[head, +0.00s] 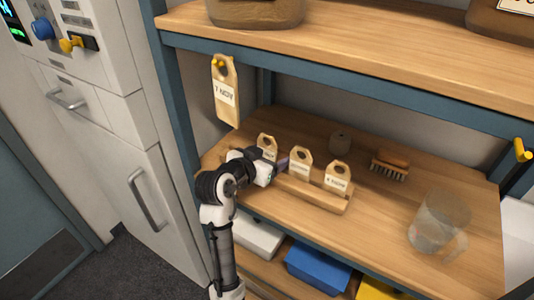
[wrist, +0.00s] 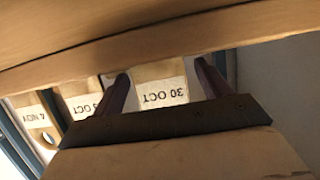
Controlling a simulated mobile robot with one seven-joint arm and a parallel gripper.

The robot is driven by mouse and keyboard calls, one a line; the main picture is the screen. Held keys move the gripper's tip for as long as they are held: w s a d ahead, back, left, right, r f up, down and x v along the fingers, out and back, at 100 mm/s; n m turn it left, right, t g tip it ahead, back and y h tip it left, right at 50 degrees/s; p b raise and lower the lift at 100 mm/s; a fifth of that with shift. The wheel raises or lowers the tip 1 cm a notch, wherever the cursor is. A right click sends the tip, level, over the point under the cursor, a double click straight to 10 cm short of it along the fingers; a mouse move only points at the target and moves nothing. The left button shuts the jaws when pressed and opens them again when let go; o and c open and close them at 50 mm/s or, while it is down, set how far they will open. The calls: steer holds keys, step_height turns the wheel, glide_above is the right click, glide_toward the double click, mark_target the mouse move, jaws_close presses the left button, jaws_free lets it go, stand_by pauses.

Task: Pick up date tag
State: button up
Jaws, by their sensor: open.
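Several wooden date tags with white labels are in view. One tag (head: 226,92), reading 7 NOV, hangs from a yellow peg on the shelf frame. Three stand in a slotted wooden rack (head: 325,200): a left one (head: 266,142), a middle one (head: 300,160) and a right one (head: 337,180). My gripper (head: 282,163) is at the rack's left part, partly hidden by my wrist. In the wrist view my open gripper (wrist: 160,78) has its fingers on either side of the 30 OCT tag (wrist: 161,92), which appears upside down. Contact cannot be told. The 4 NOV tag (wrist: 34,115) is at far left.
A wooden shelf board (head: 400,65) is above the rack. A brush (head: 390,165), a twine spool (head: 340,142) and a clear jug (head: 438,222) stand behind and right of it. A blue bin (head: 317,268) sits below.

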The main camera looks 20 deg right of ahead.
mark_target(266, 147)
steer(key=c, duration=0.9)
steer(key=shift+r, duration=0.1)
steer(key=shift+c, duration=0.2)
steer(key=shift+r+b, duration=0.55)
steer(key=shift+r, duration=0.8)
steer(key=shift+s+a+r, duration=0.15)
steer(key=shift+a+r, duration=0.1)
steer(key=shift+a, duration=0.05)
steer(key=s+a+b, duration=1)
steer(key=a+b, duration=0.3)
steer(key=shift+s+a, duration=0.3)
steer(key=shift+s, duration=0.1)
steer(key=shift+a, duration=0.1)
